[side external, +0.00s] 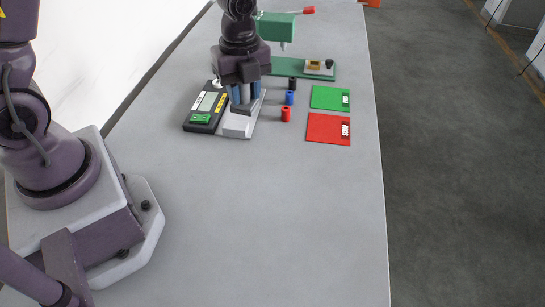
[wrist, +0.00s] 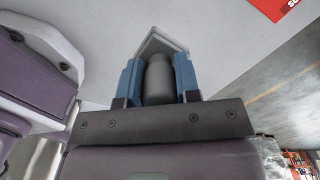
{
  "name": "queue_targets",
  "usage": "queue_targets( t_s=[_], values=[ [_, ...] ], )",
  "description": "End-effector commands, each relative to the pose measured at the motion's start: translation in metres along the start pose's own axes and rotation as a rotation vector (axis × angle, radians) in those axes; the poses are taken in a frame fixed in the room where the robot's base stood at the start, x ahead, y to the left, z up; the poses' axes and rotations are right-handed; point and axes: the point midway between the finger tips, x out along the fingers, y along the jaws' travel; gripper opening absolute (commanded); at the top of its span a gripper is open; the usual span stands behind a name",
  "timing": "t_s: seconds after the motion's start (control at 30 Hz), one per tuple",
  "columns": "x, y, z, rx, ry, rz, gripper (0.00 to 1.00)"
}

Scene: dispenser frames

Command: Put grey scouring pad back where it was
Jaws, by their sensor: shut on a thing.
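My gripper (side external: 244,98) points down, with its blue fingers shut on a grey thing (wrist: 158,80) in the wrist view. In the side view a dark grey piece (side external: 242,108) shows just below the fingertips. It is over a light grey wedge-like holder (side external: 238,125), and I cannot tell whether it touches it. The holder's far part is hidden behind my gripper.
Black (side external: 293,83), blue (side external: 289,97) and red (side external: 286,114) cylinders stand to the right. Beyond are green (side external: 330,97) and red (side external: 328,128) mats. A green machine (side external: 276,27) stands behind. The near table is clear.

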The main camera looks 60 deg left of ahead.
Motion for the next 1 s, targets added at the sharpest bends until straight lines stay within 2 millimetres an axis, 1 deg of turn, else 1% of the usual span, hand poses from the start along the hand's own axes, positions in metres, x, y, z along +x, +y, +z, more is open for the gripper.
queue_targets(
  t_s=[0.03, 0.1, 0.2, 0.3, 0.4, 0.47, 0.57, 0.87, 0.9, 1.0],
  values=[
    [-0.003, 0.018, -0.014, 0.003, -0.002, 0.0, 0.08],
    [-0.002, 0.04, -0.027, -0.011, -0.002, 0.0, 0.08],
    [0.002, 0.067, -0.039, -0.042, -0.002, 0.001, 0.08],
    [0.008, 0.087, -0.043, -0.084, -0.001, 0.001, 0.08],
    [0.013, 0.095, -0.045, -0.128, 0.0, 0.0, 0.08],
    [0.015, 0.091, -0.045, -0.148, 0.0, -0.001, 0.08],
    [0.021, 0.077, -0.044, -0.159, 0.002, 0.003, 0.08],
    [0.054, 0.004, -0.041, -0.158, 0.001, 0.002, 0.08],
    [0.061, -0.003, -0.04, -0.159, 0.0, 0.005, 0.08],
    [0.08, -0.017, -0.04, -0.158, 0.0, 0.005, 0.08]
  ],
)
